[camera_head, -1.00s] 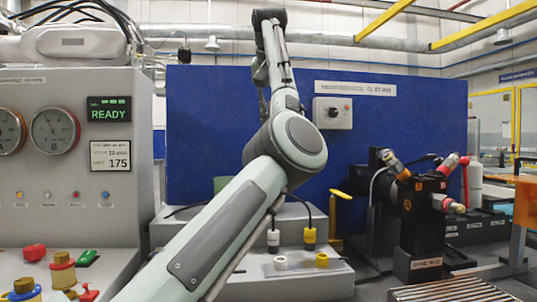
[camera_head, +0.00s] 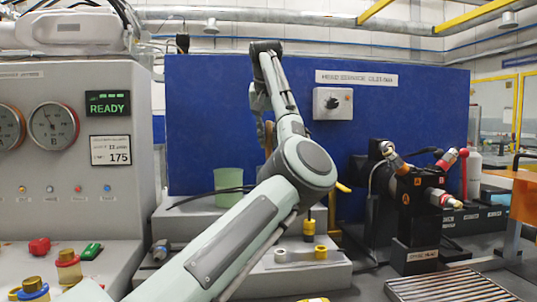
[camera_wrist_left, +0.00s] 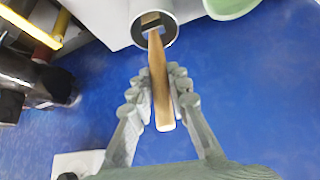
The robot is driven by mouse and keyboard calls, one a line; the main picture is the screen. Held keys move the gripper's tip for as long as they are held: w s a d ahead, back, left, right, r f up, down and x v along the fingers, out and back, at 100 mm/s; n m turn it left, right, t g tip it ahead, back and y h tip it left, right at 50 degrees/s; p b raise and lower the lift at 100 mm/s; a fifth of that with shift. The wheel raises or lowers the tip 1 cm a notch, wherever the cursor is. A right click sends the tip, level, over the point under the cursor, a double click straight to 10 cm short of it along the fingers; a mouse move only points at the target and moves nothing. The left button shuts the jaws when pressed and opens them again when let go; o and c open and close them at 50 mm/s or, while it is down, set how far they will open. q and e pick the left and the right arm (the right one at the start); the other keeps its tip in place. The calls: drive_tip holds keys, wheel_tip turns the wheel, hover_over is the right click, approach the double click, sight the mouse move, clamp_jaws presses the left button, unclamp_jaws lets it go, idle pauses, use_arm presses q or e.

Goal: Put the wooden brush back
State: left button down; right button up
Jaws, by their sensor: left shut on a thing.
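The wooden brush shows in the left wrist view as a long brown handle (camera_wrist_left: 157,75) with a brass-coloured collar at its far end. My left gripper (camera_wrist_left: 158,90) is shut on the handle, with jointed grey fingers on both sides. The collar end overlaps the round mouth of a pale grey cylinder (camera_wrist_left: 168,35); how deep it sits inside I cannot tell. In the head view my left arm reaches across to the blue panel, and its gripper (camera_head: 262,105) is largely hidden behind my own links. My right gripper is not in view.
A pale green cup (camera_head: 228,185) stands left of my forearm on the grey stepped stand (camera_head: 180,222). A black fixture (camera_head: 418,210) with coloured fittings stands right. A gauge console (camera_head: 70,185) is left. The blue panel (camera_head: 400,110) closes off the back, with a switch box (camera_head: 333,103).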

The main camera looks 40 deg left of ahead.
sight(268, 150)
use_arm(q)
wheel_tip(268, 150, down, 4)
drive_tip(key=shift+w+a, duration=0.1)
drive_tip(key=shift+f, duration=0.45)
drive_tip(key=c, duration=1.5)
unclamp_jaws()
drive_tip(key=shift+o, duration=0.2)
